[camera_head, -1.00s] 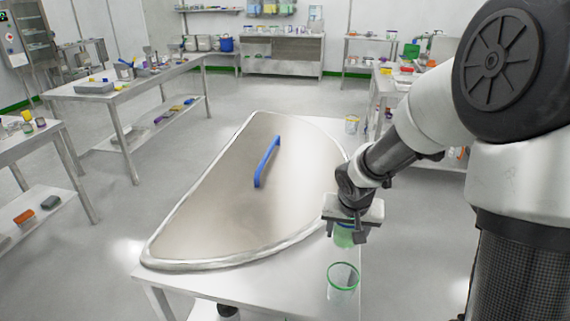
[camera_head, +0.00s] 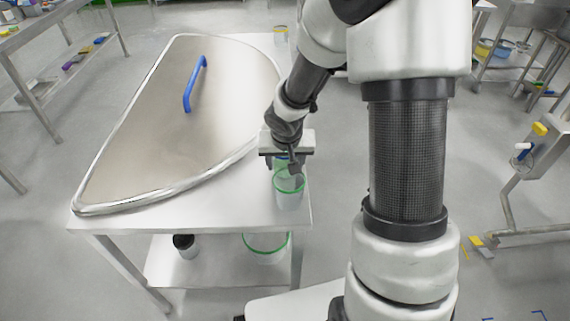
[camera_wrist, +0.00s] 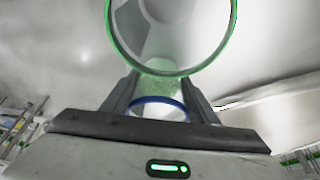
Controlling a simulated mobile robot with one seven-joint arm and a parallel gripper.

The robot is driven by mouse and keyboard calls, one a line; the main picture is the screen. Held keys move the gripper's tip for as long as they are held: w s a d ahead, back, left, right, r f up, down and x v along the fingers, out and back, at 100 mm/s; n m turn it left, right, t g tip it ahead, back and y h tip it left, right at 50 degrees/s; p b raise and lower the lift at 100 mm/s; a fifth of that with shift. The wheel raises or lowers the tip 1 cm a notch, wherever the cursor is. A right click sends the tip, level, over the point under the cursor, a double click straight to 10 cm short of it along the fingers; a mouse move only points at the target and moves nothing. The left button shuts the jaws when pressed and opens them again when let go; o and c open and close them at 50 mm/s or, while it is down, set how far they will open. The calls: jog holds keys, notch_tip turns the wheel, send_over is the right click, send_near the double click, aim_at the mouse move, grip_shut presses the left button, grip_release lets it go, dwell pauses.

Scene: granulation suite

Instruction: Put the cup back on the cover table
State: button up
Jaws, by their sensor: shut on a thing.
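The cover table (camera_head: 235,205) is white and carries a large steel cover (camera_head: 165,125) with a blue handle (camera_head: 195,85). My gripper (camera_head: 283,162) is over its near right part, shut on a small clear cup. The cup's blue rim (camera_wrist: 160,101) and greenish body show between the fingers in the wrist view; my fingers hide much of it in the head view. A clear green-rimmed beaker (camera_head: 289,195) stands upright on the table's near right corner, just in front of and below my gripper. I cannot tell whether the cup touches it or the table.
The lower shelf (camera_head: 215,268) holds a black-lidded jar (camera_head: 185,246) and a green-rimmed container (camera_head: 267,250). Bare tabletop lies left of the beaker, in front of the cover. Steel benches stand left and right.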

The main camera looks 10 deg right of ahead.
jog(key=shift+f+b, duration=0.2)
jog(key=shift+b, duration=0.1)
jog(key=o, duration=1.2)
jog(key=shift+r, duration=0.1)
jog(key=shift+c, duration=0.2)
